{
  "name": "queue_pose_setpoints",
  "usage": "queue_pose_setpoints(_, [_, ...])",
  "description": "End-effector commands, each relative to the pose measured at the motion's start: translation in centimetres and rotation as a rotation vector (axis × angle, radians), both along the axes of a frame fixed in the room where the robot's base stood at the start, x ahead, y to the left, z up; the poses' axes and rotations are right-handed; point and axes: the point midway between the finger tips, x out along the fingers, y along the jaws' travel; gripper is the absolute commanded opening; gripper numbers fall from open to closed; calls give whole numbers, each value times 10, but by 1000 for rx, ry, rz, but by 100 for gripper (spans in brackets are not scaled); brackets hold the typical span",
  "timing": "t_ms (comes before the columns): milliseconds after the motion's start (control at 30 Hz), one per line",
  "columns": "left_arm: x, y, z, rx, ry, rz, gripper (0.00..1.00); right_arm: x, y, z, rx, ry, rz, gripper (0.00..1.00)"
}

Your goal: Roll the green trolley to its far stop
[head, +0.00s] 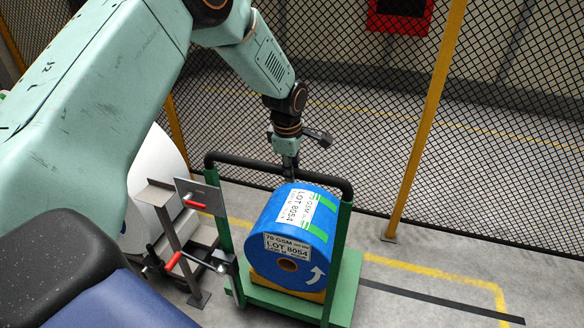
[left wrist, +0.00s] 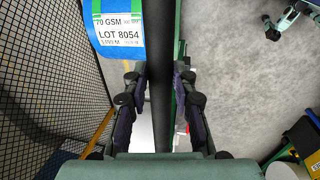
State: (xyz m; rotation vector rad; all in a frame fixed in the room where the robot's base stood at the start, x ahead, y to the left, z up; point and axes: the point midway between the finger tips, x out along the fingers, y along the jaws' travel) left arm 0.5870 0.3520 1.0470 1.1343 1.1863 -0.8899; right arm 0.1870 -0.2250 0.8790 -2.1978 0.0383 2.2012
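The green trolley (head: 345,262) stands on the floor in the head view, with green uprights and a black push bar (head: 240,160) across its top. It carries a blue roll (head: 262,222) labelled LOT 8054, which also shows in the left wrist view (left wrist: 117,50). My left gripper (head: 288,172) points down at the push bar. In the left wrist view its fingers (left wrist: 160,76) stand apart, one on each side of the black bar (left wrist: 158,40). They look open; contact with the bar cannot be made out. My right gripper is not in view.
A mesh fence with a yellow post (head: 424,130) runs behind the trolley. A metal stand with red-handled clamps (head: 172,262) is close on its left, beside a white roll (head: 155,165). Floor at right is clear, with a black strip (head: 440,301) and yellow line (head: 430,272).

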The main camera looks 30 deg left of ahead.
Motion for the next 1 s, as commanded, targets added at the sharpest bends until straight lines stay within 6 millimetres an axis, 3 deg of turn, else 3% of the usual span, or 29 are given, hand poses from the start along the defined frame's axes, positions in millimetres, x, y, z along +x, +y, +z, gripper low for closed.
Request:
queue_pose_setpoints(267, [1, 0, 2, 0, -3, 0, 0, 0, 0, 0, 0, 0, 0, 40])
queue_pose_setpoints(767, [2, -1, 1, 0, -4, 0, 0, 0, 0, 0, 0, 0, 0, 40])
queue_pose_setpoints(1000, [5, -18, 1, 0, -4, -1, 0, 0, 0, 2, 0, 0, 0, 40])
